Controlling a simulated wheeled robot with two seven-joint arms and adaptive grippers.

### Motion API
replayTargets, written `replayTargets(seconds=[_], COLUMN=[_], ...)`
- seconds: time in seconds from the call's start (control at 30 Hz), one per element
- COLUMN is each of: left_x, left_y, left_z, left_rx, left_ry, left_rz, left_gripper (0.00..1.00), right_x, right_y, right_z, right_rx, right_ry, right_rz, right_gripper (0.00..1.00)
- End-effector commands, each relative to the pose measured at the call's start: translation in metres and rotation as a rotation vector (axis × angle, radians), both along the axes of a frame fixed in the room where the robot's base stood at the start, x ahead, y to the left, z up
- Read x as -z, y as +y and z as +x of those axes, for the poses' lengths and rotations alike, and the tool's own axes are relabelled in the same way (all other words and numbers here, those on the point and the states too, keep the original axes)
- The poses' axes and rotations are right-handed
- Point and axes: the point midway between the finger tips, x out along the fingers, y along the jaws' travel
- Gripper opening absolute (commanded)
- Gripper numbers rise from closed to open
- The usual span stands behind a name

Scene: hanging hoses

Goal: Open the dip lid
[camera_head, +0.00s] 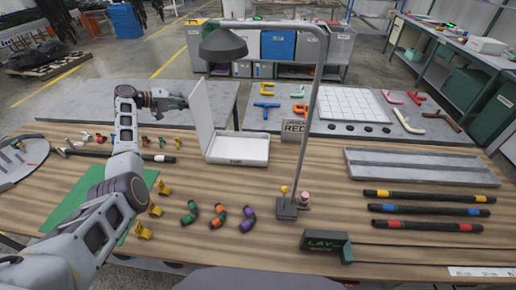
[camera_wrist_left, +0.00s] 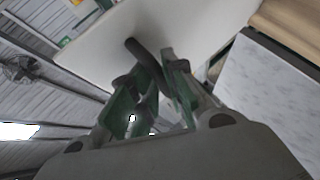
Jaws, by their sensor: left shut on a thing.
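The white dip box (camera_head: 240,161) stands on the wooden table near the middle of the head view. Its white lid (camera_head: 200,115) is raised, standing steeply at the box's left side. My left gripper (camera_head: 181,102) is at the outer left face of the lid. In the left wrist view, the gripper (camera_wrist_left: 152,78) is shut on a dark handle (camera_wrist_left: 136,48) in front of the pale lid (camera_wrist_left: 190,30). The fingers partly hide the handle. My right gripper is not in view.
A lamp-like post (camera_head: 318,120) stands right of the box. Elbow fittings (camera_head: 218,216) lie in front, and banded black hoses (camera_head: 425,210) lie at right. A grey tray (camera_head: 420,168) is at right. Bare table lies directly in front of the box.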

Motion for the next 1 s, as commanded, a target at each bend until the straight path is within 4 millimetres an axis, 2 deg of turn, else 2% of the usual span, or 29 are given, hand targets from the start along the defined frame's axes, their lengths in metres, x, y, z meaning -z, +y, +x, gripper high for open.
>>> replayTargets(seconds=[0.03, 0.47, 1.0], left_x=[0.016, 0.015, 0.023], left_y=[-0.002, 0.0, 0.024], left_z=[-0.005, -0.004, -0.004], left_rx=[0.013, 0.014, 0.014], left_ry=[0.023, 0.024, 0.023], left_rz=[0.001, -0.008, -0.106], left_gripper=[0.0, 0.0, 0.0], right_x=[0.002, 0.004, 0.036], right_y=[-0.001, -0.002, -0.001], right_z=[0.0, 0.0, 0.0], right_rx=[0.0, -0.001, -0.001], right_ry=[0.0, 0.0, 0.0], right_rz=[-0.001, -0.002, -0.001], right_gripper=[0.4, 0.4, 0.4])
